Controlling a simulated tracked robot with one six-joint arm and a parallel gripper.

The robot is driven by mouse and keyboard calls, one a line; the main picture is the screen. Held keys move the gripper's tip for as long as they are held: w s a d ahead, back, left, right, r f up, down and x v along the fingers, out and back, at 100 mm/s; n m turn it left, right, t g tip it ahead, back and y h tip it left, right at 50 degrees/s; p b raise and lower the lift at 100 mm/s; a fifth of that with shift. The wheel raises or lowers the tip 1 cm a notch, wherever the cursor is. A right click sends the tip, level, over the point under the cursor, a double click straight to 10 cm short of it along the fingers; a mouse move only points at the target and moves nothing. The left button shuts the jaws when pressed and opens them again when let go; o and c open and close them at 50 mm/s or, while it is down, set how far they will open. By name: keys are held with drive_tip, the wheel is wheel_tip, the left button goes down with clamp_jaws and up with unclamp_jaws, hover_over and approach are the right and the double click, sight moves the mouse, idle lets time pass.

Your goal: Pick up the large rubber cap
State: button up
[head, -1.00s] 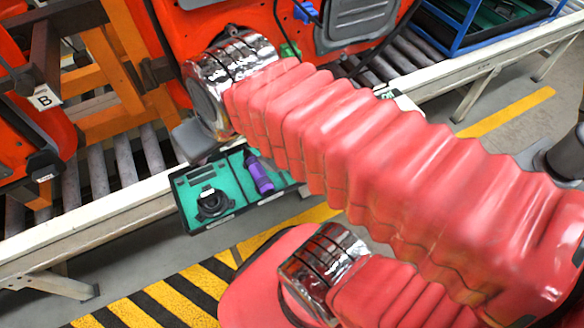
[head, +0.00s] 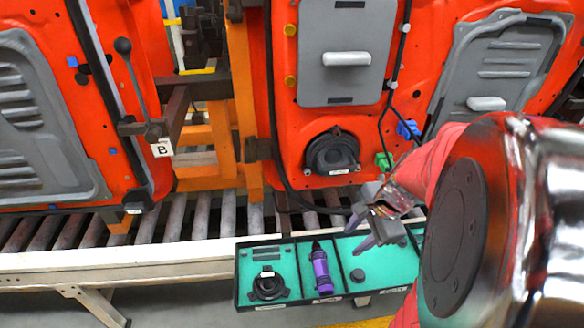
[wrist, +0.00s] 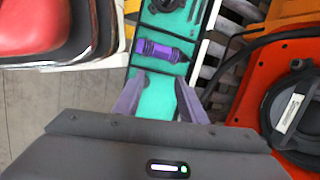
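A small dark round cap (head: 357,275) lies on the green floor of the right compartment of the black-rimmed tray (head: 240,290). I cannot tell whether it is the large one; my arm hides the right part of this compartment. My gripper (head: 356,236) is above the tray, its two fingers apart and nothing visible between them.
The tray also holds a purple tool (head: 321,270) in the middle and a black ring-shaped part (head: 268,284) at left. Behind it are the roller conveyor (head: 200,220) and an orange door with a black speaker (head: 333,152). A post carries a sign B (head: 163,147).

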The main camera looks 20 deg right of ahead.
drive_tip(key=s+d+f+m+y, duration=0.1)
drive_tip(key=s+d+f+m, duration=0.3)
drive_tip(key=d+f+m, duration=0.3)
drive_tip(key=shift+s+d+f+m+t, duration=0.15)
drive_tip(key=shift+d+f+m+t, duration=0.2)
drive_tip(key=shift+d+m, duration=0.65)
drive_tip(key=shift+a+f, duration=0.15)
drive_tip(key=shift+a, duration=0.05)
approach(359, 273)
drive_tip(key=f, duration=0.2)
drive_tip(key=shift+w+a+f, duration=0.35)
drive_tip(key=shift+w+a, duration=0.1)
drive_tip(key=shift+a, duration=0.1)
drive_tip(key=shift+f, duration=0.1)
drive_tip(key=shift+x, duration=2.55)
drive_tip(key=shift+d, duration=0.1)
drive_tip(key=shift+c, duration=0.2)
